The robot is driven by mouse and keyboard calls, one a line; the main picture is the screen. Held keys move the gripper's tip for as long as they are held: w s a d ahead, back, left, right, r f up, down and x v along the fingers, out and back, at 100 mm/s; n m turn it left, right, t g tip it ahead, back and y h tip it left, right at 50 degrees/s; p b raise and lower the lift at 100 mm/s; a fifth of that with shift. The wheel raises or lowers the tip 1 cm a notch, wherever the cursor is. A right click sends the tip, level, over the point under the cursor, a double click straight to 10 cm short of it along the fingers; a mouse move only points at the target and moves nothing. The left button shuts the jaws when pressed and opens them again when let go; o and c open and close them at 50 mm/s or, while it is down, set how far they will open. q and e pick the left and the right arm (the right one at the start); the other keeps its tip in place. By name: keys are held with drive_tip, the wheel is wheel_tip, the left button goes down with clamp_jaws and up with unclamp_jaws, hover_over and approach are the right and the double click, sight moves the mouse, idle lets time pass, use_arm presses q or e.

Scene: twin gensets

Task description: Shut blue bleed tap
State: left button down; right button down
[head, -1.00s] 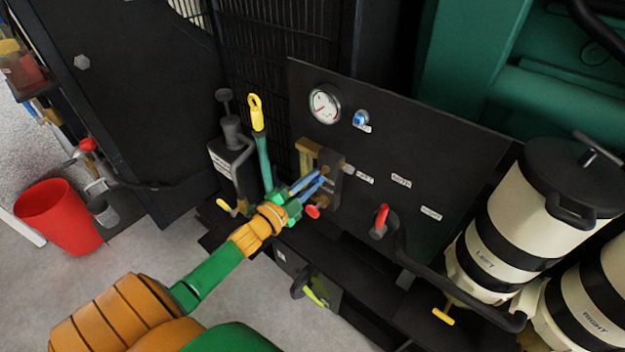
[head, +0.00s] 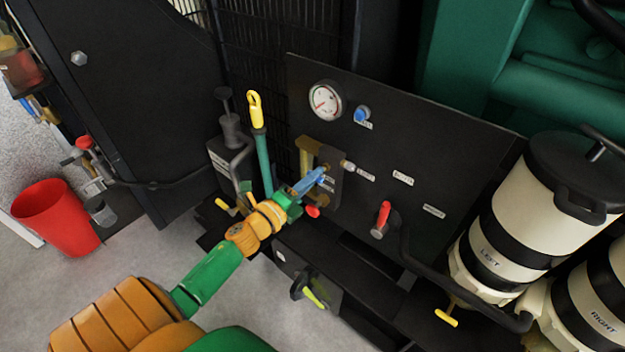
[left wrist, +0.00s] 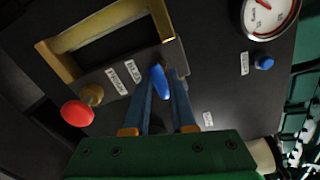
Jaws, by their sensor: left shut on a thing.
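The blue bleed tap handle (left wrist: 160,84) shows in the left wrist view between my two blue fingers, beside small white labels on the dark panel. My left gripper (left wrist: 164,78) is shut on this handle. In the head view my left gripper (head: 312,179) reaches to the brass fitting on the panel, and its fingers cover most of the tap there. I cannot tell the tap's exact angle in the head view. My right gripper is not in view.
A red knob (head: 312,211) sits close beneath the gripper. A brass frame (head: 306,150) stands beside it. A gauge (head: 325,100) and blue button (head: 362,114) are higher on the panel. A red-handled valve (head: 383,215) and white canisters (head: 497,245) stand right.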

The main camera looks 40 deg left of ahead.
use_arm(q)
drive_tip(key=shift+m, duration=0.8)
drive_tip(key=c, duration=0.9)
unclamp_jaws()
drive_tip(key=s, duration=0.2)
drive_tip(key=s+b, duration=0.1)
drive_tip(key=s, duration=0.4)
drive_tip(key=shift+s+a, duration=0.1)
drive_tip(key=shift+a, duration=0.15)
drive_tip(key=shift+f, duration=0.1)
